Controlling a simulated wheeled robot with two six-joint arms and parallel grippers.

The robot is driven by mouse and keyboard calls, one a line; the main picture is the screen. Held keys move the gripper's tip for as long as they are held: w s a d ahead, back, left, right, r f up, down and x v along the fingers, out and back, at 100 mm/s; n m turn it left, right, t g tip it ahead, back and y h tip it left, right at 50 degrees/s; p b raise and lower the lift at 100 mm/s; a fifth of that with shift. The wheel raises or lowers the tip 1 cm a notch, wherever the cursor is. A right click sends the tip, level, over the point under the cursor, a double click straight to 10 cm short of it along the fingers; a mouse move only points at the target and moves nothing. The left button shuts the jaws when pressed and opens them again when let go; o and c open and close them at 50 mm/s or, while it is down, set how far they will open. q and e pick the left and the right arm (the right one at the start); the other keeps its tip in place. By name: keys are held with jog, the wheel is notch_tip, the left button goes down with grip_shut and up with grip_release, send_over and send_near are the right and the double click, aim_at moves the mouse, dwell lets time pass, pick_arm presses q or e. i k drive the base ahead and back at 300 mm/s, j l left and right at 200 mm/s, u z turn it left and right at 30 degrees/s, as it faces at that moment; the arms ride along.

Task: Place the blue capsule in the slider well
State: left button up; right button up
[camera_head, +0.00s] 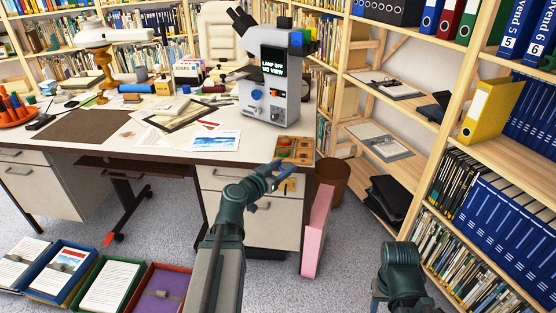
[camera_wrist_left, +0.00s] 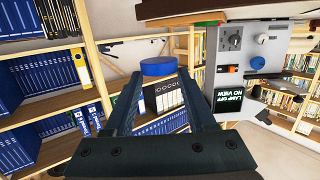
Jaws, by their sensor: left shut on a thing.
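My left gripper (camera_head: 284,167) is shut on the blue capsule (camera_wrist_left: 158,66), a short round blue piece held between the fingertips in the left wrist view. In the head view the gripper is just in front of the desk's right front corner, and the capsule cannot be made out clearly there. A brown wooden block with wells (camera_head: 305,146) lies on that corner, just beyond the gripper, with small red and green pieces in it. I cannot tell which hollow is the slider well. My right arm shows at the lower right; its fingers are not clear.
A grey microscope (camera_head: 270,85) stands behind the block, its screen reading "LAMP OFF NO VIEW". Papers (camera_head: 213,140) lie left of the block. A pink panel (camera_head: 317,230) stands beside the desk. A bin (camera_head: 333,178) and shelves are to the right.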

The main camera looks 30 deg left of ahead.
aim_at(235, 76)
jog(key=j, duration=1.4)
